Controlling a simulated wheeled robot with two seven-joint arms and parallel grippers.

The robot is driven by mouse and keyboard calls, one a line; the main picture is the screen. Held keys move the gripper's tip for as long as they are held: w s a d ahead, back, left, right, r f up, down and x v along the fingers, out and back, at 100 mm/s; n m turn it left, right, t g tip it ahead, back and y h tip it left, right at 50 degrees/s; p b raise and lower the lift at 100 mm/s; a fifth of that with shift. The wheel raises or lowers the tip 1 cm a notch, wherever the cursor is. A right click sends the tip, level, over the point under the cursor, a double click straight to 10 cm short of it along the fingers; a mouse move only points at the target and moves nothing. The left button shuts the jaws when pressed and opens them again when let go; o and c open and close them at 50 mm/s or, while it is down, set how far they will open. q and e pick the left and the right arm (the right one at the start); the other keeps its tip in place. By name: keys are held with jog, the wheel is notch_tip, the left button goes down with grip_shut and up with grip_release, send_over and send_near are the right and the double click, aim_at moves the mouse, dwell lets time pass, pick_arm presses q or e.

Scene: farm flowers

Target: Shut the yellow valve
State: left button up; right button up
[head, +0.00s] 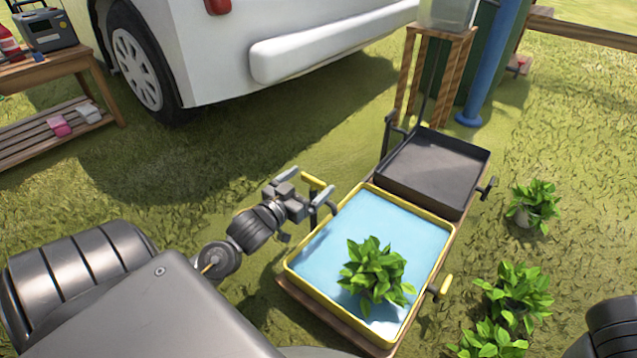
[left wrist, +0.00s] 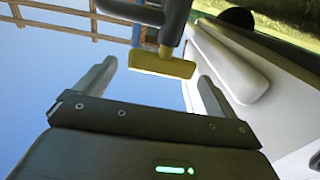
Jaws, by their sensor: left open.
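The yellow valve handle (head: 314,181) is a short yellow bar on a dark bent pipe at the left side of a yellow-rimmed tray (head: 447,238). My left gripper (head: 308,187) is open right at this handle. In the left wrist view the handle (left wrist: 163,65) shows as a yellow T-bar just beyond and between the two spread fingers (left wrist: 155,82). I cannot tell whether a finger touches it. A second yellow handle (head: 442,287) sticks out at the tray's right side. My right gripper is not in view.
The yellow-rimmed tray holds blue water and a leafy plant (head: 374,272). An empty black tray (head: 432,172) stands behind it. Potted plants (head: 515,295) stand on the grass to the right. A white vehicle (head: 240,45) and a wooden bench (head: 50,68) are at the back left.

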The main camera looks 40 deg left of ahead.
aim_at(312, 180)
pick_arm(q)
jog(key=shift+w+b, duration=0.9)
jog(key=shift+w, duration=1.2)
jog(key=c, duration=1)
